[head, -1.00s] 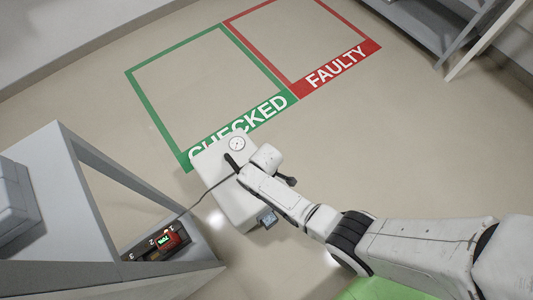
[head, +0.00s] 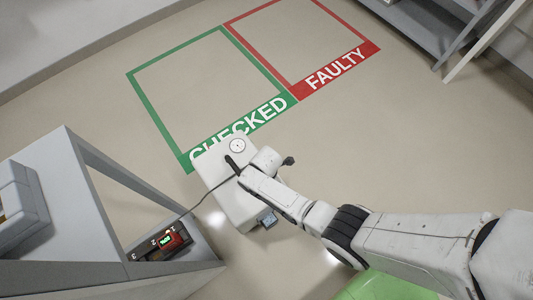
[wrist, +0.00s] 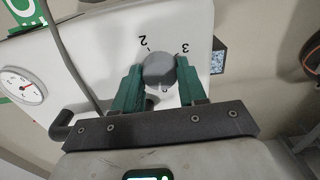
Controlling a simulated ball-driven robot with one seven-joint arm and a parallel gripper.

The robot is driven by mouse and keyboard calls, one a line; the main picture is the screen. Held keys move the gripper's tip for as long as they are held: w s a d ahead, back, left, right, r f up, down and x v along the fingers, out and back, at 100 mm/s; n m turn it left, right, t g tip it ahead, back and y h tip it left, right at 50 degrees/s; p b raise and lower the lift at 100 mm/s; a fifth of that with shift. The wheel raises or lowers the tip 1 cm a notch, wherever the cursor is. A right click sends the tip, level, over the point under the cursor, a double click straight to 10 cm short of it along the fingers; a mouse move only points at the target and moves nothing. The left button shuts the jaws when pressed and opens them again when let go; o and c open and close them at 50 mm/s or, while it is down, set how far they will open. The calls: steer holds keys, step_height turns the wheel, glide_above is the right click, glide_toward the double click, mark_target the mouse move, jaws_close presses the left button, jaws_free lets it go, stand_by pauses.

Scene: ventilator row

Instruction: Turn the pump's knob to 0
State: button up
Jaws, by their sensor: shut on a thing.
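I cannot clearly tell where the knob points. My gripper (wrist: 160,76) has its green fingers on both sides of the knob, shut on it. In the head view the fingers and knob are hidden by my wrist.
A grey cord runs from the pump to a socket box (head: 160,243) with a small lit display, on the grey rack (head: 70,205) at left. The green CHECKED square (head: 275,108) and red FAULTY square (head: 378,47) are otherwise empty. Grey shelving (head: 440,25) stands at the upper right.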

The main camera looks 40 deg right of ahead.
steer(key=shift+n, duration=1.1)
steer(key=o, duration=1.1)
steer(key=shift+c, duration=0.2)
step_height(320, 180, up, 11)
steer(key=p, duration=0.5)
